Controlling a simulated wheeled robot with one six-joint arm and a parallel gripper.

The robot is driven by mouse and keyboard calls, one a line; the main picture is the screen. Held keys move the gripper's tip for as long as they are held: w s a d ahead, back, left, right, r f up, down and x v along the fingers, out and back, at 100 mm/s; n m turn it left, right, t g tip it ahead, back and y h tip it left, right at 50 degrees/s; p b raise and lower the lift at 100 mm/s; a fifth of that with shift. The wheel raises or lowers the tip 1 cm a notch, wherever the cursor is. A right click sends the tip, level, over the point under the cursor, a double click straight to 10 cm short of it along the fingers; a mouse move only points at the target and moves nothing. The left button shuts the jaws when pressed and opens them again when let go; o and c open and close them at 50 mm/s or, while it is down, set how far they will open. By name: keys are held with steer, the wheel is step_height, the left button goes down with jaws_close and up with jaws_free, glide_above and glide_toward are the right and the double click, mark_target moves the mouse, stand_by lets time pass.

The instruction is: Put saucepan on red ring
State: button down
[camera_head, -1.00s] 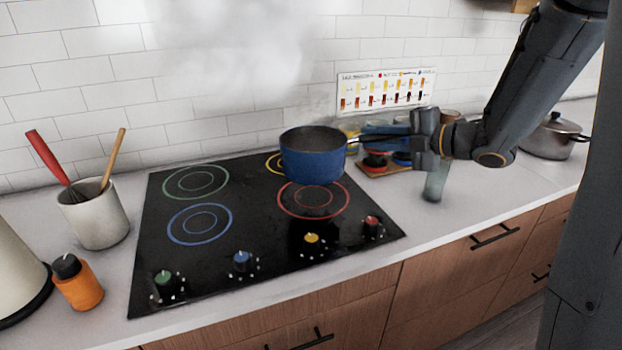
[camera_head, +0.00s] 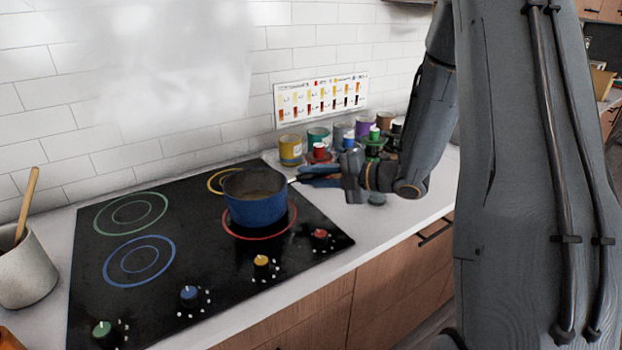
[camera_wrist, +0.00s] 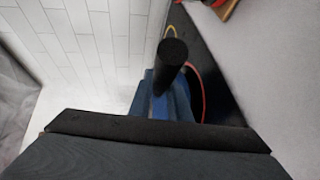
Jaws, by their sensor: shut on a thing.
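The blue saucepan (camera_head: 256,208) is upright over the red ring (camera_head: 290,224) on the black cooktop (camera_head: 170,262). It covers most of the ring, whose front and right edges show. I cannot tell for sure whether its base touches the glass. My gripper (camera_head: 318,175) is to the right of the pan, shut on its handle, which it mostly hides. In the wrist view the dark end of the handle (camera_wrist: 172,52) sticks up between blue fingers, and part of the red ring (camera_wrist: 200,85) shows beyond.
Green (camera_head: 131,213), blue (camera_head: 139,260) and yellow (camera_head: 218,181) rings are beside the red one. Knobs line the front, including a red knob (camera_head: 319,239). Several colored jars (camera_head: 291,150) stand behind my gripper. A utensil crock (camera_head: 24,270) is at the left.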

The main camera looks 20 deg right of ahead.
steer(key=shift+f, duration=0.65)
steer(key=c, duration=1.6)
jaws_free()
steer(key=shift+f, duration=0.1)
steer(key=shift+c, duration=0.2)
steer(key=shift+r, duration=0.2)
steer(key=b+v, duration=0.2)
steer(key=v, duration=1)
steer(key=shift+f, duration=0.15)
